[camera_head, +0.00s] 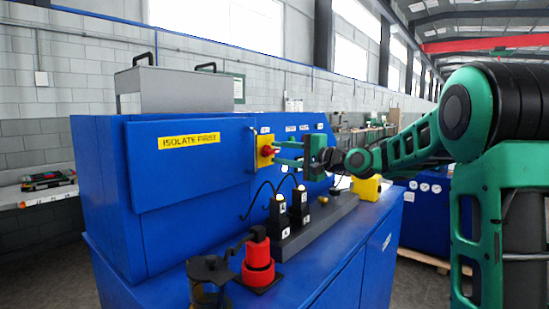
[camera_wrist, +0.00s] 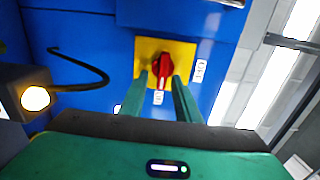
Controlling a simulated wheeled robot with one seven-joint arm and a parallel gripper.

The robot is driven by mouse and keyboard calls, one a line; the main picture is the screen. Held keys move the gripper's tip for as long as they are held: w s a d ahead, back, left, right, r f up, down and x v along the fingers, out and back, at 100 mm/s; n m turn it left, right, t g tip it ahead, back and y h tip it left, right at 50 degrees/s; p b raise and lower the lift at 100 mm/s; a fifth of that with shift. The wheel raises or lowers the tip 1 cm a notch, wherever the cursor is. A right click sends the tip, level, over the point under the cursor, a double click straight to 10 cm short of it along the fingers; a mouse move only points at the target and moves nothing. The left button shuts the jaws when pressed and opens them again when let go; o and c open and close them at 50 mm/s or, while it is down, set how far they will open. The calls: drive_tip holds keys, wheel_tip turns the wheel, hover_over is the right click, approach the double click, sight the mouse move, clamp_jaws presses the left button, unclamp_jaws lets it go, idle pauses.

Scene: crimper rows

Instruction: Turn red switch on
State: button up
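The red switch (camera_head: 267,150) is a rotary knob on a yellow square plate (camera_head: 262,159), mounted on the front of the blue machine. In the wrist view the red knob (camera_wrist: 162,66) stands in the middle of its yellow plate (camera_wrist: 185,50), with small white labels beside and below it. My gripper (camera_head: 277,153) reaches toward it from the right. In the wrist view my green fingers (camera_wrist: 160,82) are apart, one on each side of the knob's lower part. I cannot tell whether they touch it.
The blue machine (camera_head: 190,180) carries a yellow "ISOLATE FIRST" label (camera_head: 189,141). Below my gripper stand black blocks (camera_head: 278,210) with curved black cables, a red cylindrical part (camera_head: 258,258) and a yellow block (camera_head: 366,188). A round lamp (camera_wrist: 35,98) glows at left in the wrist view.

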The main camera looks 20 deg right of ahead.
drive_tip(key=v, duration=1)
drive_tip(key=shift+s+d, duration=0.2)
drive_tip(key=shift+d, duration=0.05)
